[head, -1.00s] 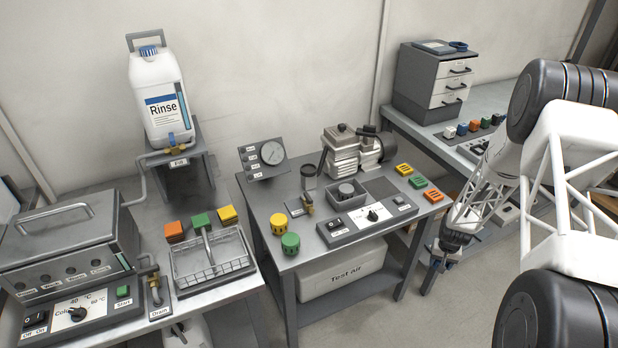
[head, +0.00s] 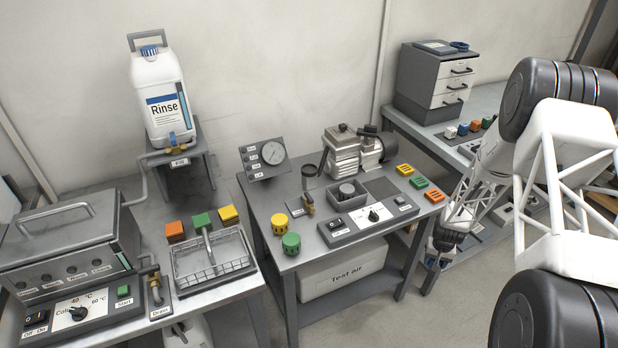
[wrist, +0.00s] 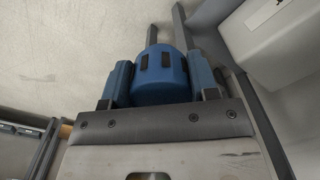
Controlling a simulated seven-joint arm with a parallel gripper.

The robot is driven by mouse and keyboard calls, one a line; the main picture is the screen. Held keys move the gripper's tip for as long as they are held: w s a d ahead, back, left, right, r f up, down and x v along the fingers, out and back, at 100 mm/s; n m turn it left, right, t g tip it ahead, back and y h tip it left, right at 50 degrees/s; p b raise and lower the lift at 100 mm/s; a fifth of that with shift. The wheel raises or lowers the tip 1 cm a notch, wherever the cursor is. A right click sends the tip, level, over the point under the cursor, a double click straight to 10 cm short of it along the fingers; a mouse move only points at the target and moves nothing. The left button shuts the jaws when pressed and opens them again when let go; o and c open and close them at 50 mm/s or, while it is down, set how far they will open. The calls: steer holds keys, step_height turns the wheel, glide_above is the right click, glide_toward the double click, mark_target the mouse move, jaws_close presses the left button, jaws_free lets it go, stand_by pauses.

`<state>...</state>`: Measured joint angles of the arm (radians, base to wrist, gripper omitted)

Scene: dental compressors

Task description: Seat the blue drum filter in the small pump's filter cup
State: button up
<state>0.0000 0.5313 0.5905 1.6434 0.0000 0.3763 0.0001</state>
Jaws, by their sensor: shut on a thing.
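The blue drum filter (wrist: 163,72) fills the space between the two blue-padded fingers of my gripper (wrist: 160,82) in the wrist view. It is a round drum with dark slots around its side. In the head view my gripper (head: 437,264) hangs low beside the right end of the middle table, and the filter cannot be made out there. The pump (head: 343,152) stands at the back of that table. A dark open cup (head: 309,178), apparently the filter cup, stands just left of it. My gripper is well to the right of and below the cup.
The middle table (head: 290,258) also holds yellow (head: 279,226) and green (head: 291,243) drums, a control panel (head: 370,217) and flat coloured filters (head: 419,182). A white Test air box (head: 345,277) sits on its lower shelf. A side bench (head: 480,107) stands right.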

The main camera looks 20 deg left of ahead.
stand_by(0.4)
steer(key=d, duration=0.7)
steer(key=w+d+r+m, duration=0.1)
steer(key=w+r+m, duration=0.15)
steer(key=r, duration=0.75)
steer(key=w+d+r+m, duration=0.1)
steer(key=w+d+r, duration=0.15)
steer(key=r, duration=0.85)
steer(key=w+a+r+n, duration=0.1)
steer(key=a+r, duration=0.1)
steer(key=a, duration=0.7)
steer(key=w+a+r+n, duration=0.1)
steer(key=w+a+r, duration=0.1)
steer(key=a, duration=0.8)
steer(key=w+a+r+n, duration=0.1)
steer(key=w+a+r, duration=0.1)
steer(key=a, duration=0.8)
steer(key=shift+a, duration=0.15)
steer(key=s+a+r+n, duration=0.1)
steer(key=a+r, duration=0.1)
steer(key=a, duration=0.8)
steer(key=s+a+r+n, duration=0.2)
steer(key=a+r, duration=0.1)
steer(key=a, duration=0.8)
steer(key=s+a+r+n, duration=0.2)
steer(key=a+r, duration=0.1)
steer(key=a, duration=0.8)
steer(key=shift+s, duration=0.25)
steer(key=shift+r, duration=0.1)
